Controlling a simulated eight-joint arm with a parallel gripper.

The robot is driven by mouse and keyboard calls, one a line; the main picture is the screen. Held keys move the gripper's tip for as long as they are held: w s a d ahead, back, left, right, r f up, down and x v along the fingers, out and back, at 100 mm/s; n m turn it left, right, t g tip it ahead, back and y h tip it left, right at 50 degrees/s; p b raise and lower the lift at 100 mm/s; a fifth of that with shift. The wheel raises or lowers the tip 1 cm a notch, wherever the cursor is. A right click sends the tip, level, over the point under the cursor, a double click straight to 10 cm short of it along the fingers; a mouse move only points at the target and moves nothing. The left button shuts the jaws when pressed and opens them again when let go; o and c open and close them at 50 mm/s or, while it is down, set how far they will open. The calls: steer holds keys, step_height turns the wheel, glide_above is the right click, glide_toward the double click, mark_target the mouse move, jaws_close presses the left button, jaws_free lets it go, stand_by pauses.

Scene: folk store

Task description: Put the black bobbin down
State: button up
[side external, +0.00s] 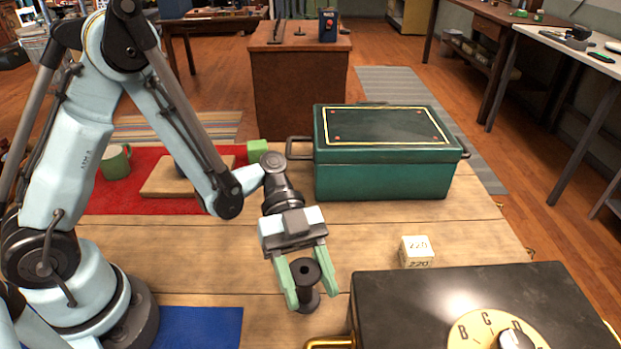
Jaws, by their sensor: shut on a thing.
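My gripper (306,284) has pale green fingers and points down toward the front of the wooden table. It is shut on the black bobbin (306,271), which stands upright between the fingers with its round top and centre hole showing. The bobbin's lower flange shows just below the fingertips, at or close to the tabletop. I cannot tell whether it touches the wood.
A green metal box (385,160) with handles stands behind my gripper. A black box with a lettered dial (470,300) is close at the right front. A small cube marked 220 (416,251) sits between them. A red mat (150,203) holds a green mug (116,162) and a wooden board (165,187). A blue mat (205,325) is left. Bare wood (190,250) lies between the mats.

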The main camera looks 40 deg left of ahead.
steer(key=o, duration=1.2)
